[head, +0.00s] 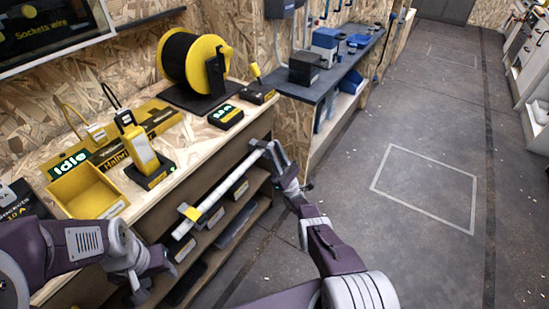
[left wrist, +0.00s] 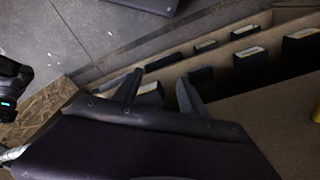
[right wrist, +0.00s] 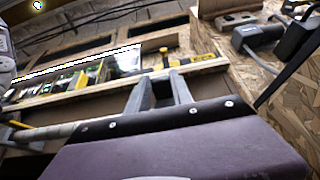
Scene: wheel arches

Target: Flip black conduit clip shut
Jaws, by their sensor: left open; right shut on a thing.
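A long pale conduit (head: 225,187) runs at a slant along the front of the bench, with a yellow piece (head: 190,212) near its lower end. My right gripper (head: 268,147) is shut at the upper end of the conduit.
The wooden bench holds a yellow bin (head: 88,190), a yellow handheld device (head: 142,150) and a cable reel (head: 195,62). Shelves (head: 235,210) with dark boxes lie below the conduit. The floor (head: 410,130) to the right is clear.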

